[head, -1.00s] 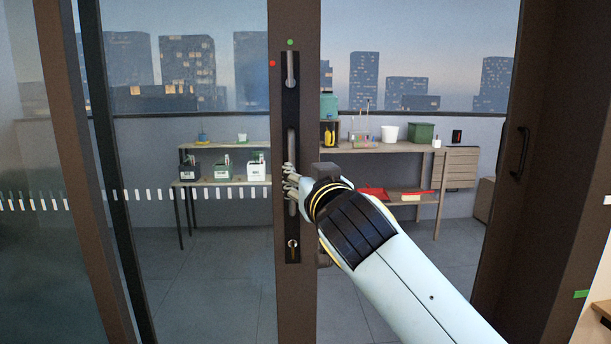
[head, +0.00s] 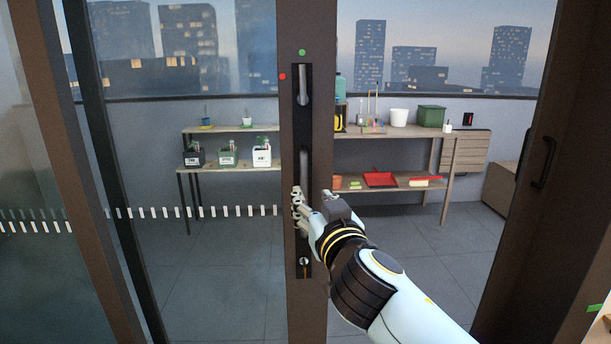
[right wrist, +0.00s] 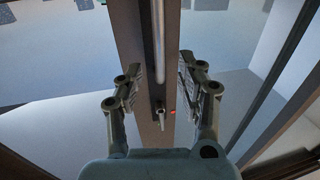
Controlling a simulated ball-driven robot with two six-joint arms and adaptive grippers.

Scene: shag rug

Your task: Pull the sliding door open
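The sliding door has a dark brown upright stile (head: 319,120) with a black handle plate. A vertical grip bar (head: 304,165) stands on the plate; it also shows in the right wrist view (right wrist: 158,40). My right gripper (head: 312,196) is at the bar's lower part. In the right wrist view, its fingers (right wrist: 160,70) are apart, one on each side of the bar, with visible gaps. Contact is not visible. My left gripper is out of view.
A brown upright with a black pull handle (head: 546,162) stands at the right. Beyond the door are a wooden bench (head: 400,133) with pots and a red tray, and a smaller shelf (head: 230,168) with planters. Grey floor (head: 410,265) between is clear.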

